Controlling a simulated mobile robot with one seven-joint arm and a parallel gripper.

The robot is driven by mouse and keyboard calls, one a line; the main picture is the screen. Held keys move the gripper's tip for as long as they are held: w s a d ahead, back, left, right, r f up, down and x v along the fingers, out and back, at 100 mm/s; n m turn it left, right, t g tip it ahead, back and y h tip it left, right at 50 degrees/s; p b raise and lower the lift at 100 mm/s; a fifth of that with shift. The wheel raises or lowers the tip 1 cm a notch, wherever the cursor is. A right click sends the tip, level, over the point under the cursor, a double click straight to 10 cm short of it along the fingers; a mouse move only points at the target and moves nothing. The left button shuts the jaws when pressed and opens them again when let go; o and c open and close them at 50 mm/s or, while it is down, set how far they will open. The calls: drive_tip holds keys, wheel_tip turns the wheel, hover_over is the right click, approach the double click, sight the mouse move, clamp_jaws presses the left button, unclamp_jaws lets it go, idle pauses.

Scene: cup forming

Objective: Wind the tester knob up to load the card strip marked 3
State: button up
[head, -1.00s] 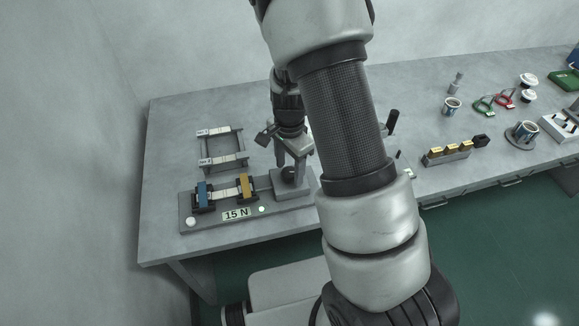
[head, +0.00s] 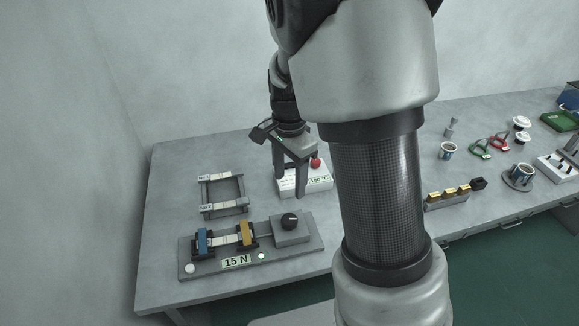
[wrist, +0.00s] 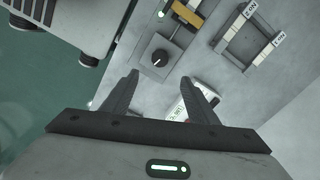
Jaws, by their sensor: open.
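The tester (head: 212,270) is a grey base near the table's front left, with a display reading 15 N and a lit green lamp. A card strip (head: 226,238) is held between its blue clamp (head: 203,242) and yellow clamp (head: 247,235); I cannot read a mark on it. The black tester knob (head: 290,220) sits on a grey block at the right end; it also shows in the wrist view (wrist: 160,58). My gripper (head: 288,190) is open and empty, pointing down above and behind the knob, apart from it. In the wrist view my gripper (wrist: 165,90) has its fingers spread.
A grey rack (head: 223,210) with labelled strips stands behind the tester. A white box (head: 318,182) with a red button and a 150 °C display is close behind my gripper. Cups, gold pieces (head: 449,193) and red and green tools stand at the right.

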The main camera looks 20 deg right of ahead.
drive_tip(key=shift+r, duration=1.45)
idle(0.6)
drive_tip(key=n+p, duration=0.3)
drive_tip(key=n, duration=1.2)
approach(289, 218)
wheel_tip(289, 218, down, 9)
drive_tip(key=shift+f, duration=0.15)
drive_tip(key=c, duration=1)
drive_tip(key=shift+c, duration=0.2)
